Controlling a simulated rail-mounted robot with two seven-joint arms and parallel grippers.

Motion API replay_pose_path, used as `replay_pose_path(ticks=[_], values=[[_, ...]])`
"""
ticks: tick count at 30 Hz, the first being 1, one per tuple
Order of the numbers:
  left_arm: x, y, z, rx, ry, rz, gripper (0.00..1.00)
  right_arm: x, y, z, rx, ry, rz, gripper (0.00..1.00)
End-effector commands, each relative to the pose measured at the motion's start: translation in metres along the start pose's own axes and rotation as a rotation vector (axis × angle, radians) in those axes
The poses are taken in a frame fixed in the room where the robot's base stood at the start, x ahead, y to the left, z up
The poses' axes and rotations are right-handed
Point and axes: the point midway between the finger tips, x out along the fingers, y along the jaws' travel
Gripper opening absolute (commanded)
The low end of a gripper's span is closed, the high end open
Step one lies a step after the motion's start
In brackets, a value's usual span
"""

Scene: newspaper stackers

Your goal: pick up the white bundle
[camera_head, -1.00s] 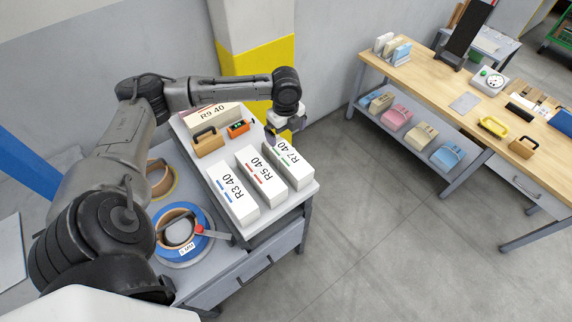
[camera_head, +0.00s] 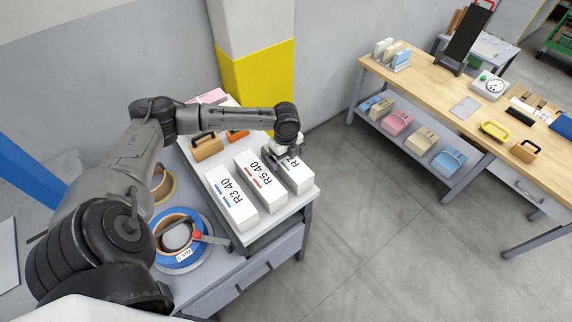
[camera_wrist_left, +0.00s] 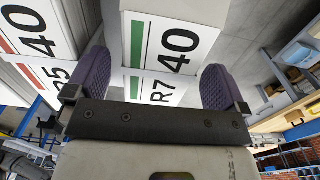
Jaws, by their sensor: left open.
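Three long white bundles lie side by side on the light top of a grey cart (camera_head: 248,234). They are marked R3 40 (camera_head: 233,200) with blue, R5 40 (camera_head: 262,182) with red, and R7 40 (camera_head: 299,181) with green. My left gripper (camera_head: 284,156) is over the far part of the R7 40 bundle and hides part of it. In the left wrist view its dark purple fingers (camera_wrist_left: 155,68) are open, with the R7 40 bundle (camera_wrist_left: 160,40) seen between them. I cannot tell whether they touch it. My right gripper is not in view.
A tan block with a handle (camera_head: 207,146) stands behind the bundles, beside a partly hidden orange item (camera_head: 237,135). A blue tape roll (camera_head: 178,259) lies on the lower left surface. A yellow-painted pillar (camera_head: 262,85) is close behind. A wooden workbench (camera_head: 435,82) stands right.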

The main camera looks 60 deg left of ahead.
Motion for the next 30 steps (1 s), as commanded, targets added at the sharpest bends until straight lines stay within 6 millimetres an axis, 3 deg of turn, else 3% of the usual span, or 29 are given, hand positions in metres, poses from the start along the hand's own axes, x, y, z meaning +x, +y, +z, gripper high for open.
replay_pose_path(ticks=[6, 13, 30], values=[[0.026, 0.0, -0.001, 0.0, 0.0, 0.001, 1.0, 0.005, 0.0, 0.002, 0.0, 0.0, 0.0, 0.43], [0.027, 0.0, 0.0, 0.001, -0.001, 0.0, 1.0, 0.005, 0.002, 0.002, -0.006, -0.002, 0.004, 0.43], [0.027, 0.0, 0.0, 0.001, -0.001, 0.0, 0.45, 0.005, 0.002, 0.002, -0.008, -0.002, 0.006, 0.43]])
